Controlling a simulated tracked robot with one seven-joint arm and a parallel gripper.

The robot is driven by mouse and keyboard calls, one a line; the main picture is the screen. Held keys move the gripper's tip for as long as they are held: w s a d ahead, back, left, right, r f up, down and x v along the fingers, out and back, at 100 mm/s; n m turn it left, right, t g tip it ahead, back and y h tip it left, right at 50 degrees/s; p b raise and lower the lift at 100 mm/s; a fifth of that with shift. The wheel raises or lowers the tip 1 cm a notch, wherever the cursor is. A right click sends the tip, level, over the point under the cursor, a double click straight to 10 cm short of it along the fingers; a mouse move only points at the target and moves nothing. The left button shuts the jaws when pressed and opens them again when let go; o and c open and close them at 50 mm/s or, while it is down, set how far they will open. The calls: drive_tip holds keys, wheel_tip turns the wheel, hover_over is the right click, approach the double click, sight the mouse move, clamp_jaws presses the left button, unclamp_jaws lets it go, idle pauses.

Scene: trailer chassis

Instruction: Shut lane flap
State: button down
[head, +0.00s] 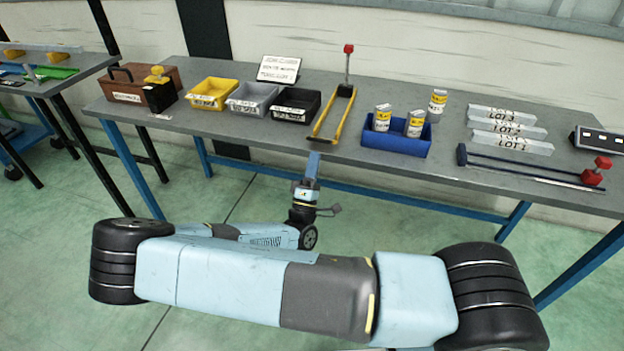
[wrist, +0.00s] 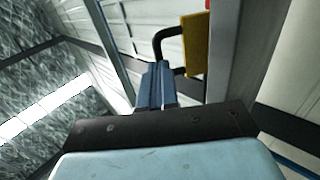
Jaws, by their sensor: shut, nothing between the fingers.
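A yellow-edged lane (head: 333,117) lies on the table, its near end at the front edge. A rod with a red knob (head: 348,49) stands upright at its far end. In the wrist view a yellow panel (wrist: 197,45) with a black curved handle (wrist: 165,36) shows just beyond my fingers; it looks like the lane flap, but its angle is unclear. In the head view I cannot make out this panel. My gripper (head: 314,160) is in front of the table edge, just below the lane's near end. Its fingers (wrist: 154,82) are shut and empty, close to the handle; contact is unclear.
Left of the lane are black, grey and yellow bins (head: 213,93) and a sign (head: 279,68). Right is a blue bin (head: 396,140) with cans, then white LOT bars (head: 512,146) and a dark rail with a red knob (head: 592,178). The floor before the table is clear.

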sight(321, 140)
drive_tip(key=shift+x, duration=1.2)
